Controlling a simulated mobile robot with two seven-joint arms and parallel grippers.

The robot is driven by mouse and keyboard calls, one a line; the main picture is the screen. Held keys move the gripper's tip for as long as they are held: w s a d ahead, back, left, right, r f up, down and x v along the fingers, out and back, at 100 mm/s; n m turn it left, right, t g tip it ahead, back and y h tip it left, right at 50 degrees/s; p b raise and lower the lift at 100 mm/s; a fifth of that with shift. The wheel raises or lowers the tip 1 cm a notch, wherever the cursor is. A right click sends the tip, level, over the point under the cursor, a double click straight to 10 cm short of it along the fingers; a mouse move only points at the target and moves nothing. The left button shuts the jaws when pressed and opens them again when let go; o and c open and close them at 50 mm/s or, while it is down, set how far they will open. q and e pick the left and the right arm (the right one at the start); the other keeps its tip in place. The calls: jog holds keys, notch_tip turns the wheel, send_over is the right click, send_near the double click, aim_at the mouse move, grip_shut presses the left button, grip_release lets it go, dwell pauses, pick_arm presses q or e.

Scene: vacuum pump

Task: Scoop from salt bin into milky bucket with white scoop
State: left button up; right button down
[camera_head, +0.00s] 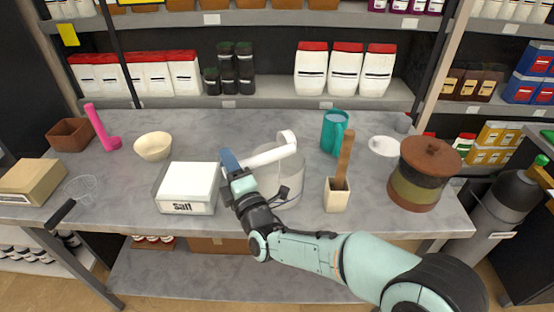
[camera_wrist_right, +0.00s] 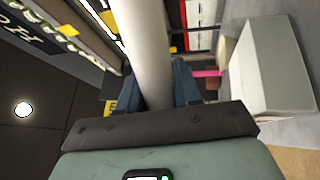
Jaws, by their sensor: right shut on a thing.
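My right gripper (camera_head: 234,172) is shut on the handle of the white scoop (camera_head: 270,156). The scoop extends to the right, with its head above the milky bucket (camera_head: 291,180); what the head holds cannot be seen. In the right wrist view the white scoop (camera_wrist_right: 150,50) shows as a pale bar between the two blue fingers. The salt bin (camera_head: 187,207) is a white box labelled "Salt", on the table just left of my gripper. It also shows in the right wrist view (camera_wrist_right: 272,70). My left gripper is not in view.
A beige holder (camera_head: 337,201) with a wooden tool and a lidded pot (camera_head: 415,190) stand right of the bucket. A teal pitcher (camera_head: 333,134) is behind. A cream bowl (camera_head: 153,146), pink ladle (camera_head: 102,130) and strainer (camera_head: 82,187) lie left. The table's front middle is clear.

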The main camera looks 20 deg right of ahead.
notch_tip(320, 180, down, 4)
jog(key=n+y+b, duration=0.1)
jog(key=n+b, duration=0.1)
jog(key=n, duration=0.1)
jog(key=shift+n, duration=0.3)
dwell(1.4)
